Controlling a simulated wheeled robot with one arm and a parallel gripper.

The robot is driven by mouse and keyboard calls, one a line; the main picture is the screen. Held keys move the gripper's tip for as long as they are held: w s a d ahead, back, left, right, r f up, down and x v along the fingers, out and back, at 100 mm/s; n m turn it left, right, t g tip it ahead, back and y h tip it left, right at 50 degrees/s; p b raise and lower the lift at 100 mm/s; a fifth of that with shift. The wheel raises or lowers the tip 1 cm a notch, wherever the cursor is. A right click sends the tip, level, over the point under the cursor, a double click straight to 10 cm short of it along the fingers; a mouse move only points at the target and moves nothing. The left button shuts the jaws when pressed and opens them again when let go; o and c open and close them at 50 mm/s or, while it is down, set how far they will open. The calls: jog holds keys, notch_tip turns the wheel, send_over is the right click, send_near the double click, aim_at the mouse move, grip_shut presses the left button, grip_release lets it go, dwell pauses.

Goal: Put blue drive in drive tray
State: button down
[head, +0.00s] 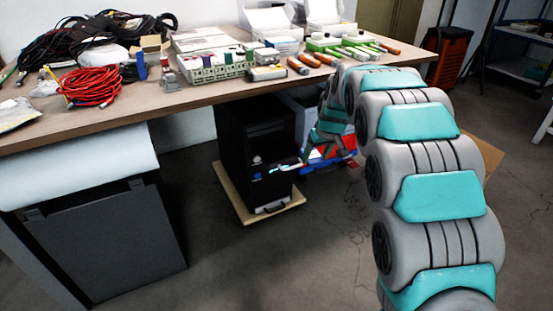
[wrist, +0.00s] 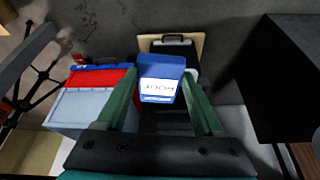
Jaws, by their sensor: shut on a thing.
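The blue drive (wrist: 162,68) has a white label with dark lettering on its near end. It sits between the two green fingers of my gripper (wrist: 162,80) in the wrist view, and the gripper is shut on it. A small blue patch shows there, too small to tell clearly. I cannot identify the drive tray with certainty. A pale rack (head: 213,72) with several coloured pieces stands on the table.
The tower stands on a wooden board (head: 297,202). A red and blue box (wrist: 90,90) is left of the drive in the wrist view. The table (head: 120,125) overhangs the tower and bears cables, boxes and tubes. A dark cabinet (head: 105,245) stands left.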

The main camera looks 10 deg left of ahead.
jog(key=w+a+n+b, duration=0.1)
jog(key=w+a+n, duration=0.1)
jog(key=a, duration=0.2)
send_near(279, 152)
jog(key=f, duration=0.1)
jog(key=s+d+f, duration=0.1)
jog(key=f, duration=0.1)
jog(key=shift+s+d+y, duration=0.1)
jog(key=shift+d+y, duration=0.1)
jog(key=shift+y, duration=0.2)
jog(key=shift+w+a+f+p, duration=0.25)
jog(key=shift+w+a+p, duration=0.05)
jog(key=shift+w, duration=0.2)
jog(key=shift+w+a, duration=0.1)
jog(key=shift+w+a+f, duration=0.25)
jog(key=shift+w, duration=0.15)
jog(key=shift+w+a+f, duration=0.4)
jog(key=shift+w+f, duration=0.2)
jog(key=shift+f, duration=0.25)
jog(key=shift+f, duration=0.1)
